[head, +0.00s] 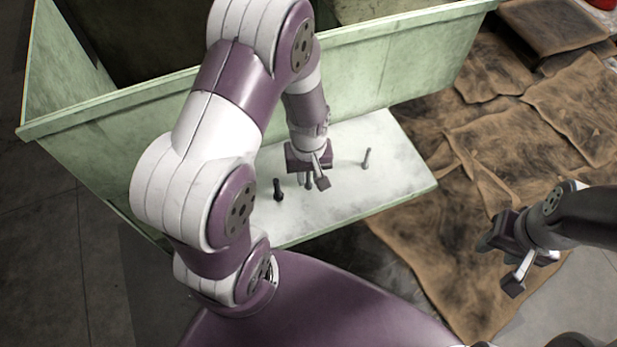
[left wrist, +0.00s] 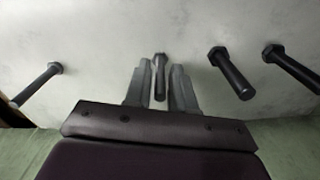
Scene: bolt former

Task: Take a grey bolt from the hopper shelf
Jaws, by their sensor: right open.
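The hopper shelf (head: 385,185) is a pale ledge on the front of the green hopper (head: 400,60). A light grey bolt (head: 367,158) stands on its right part, and a dark bolt (head: 278,190) stands on its left part. My left gripper (head: 314,181) is low over the shelf between them, pointing down. In the left wrist view, a grey bolt (left wrist: 160,80) is between its two fingers, with narrow gaps on both sides. That view also shows a bolt at left (left wrist: 38,84) and two dark bolts at right (left wrist: 232,74) (left wrist: 292,67). My right gripper (head: 502,264) is open and empty, away from the shelf.
The hopper's tall green wall rises behind the shelf, and my left arm passes in front of it. Brown worn mats (head: 540,130) cover the floor at the right. The space between the shelf and my right gripper is clear.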

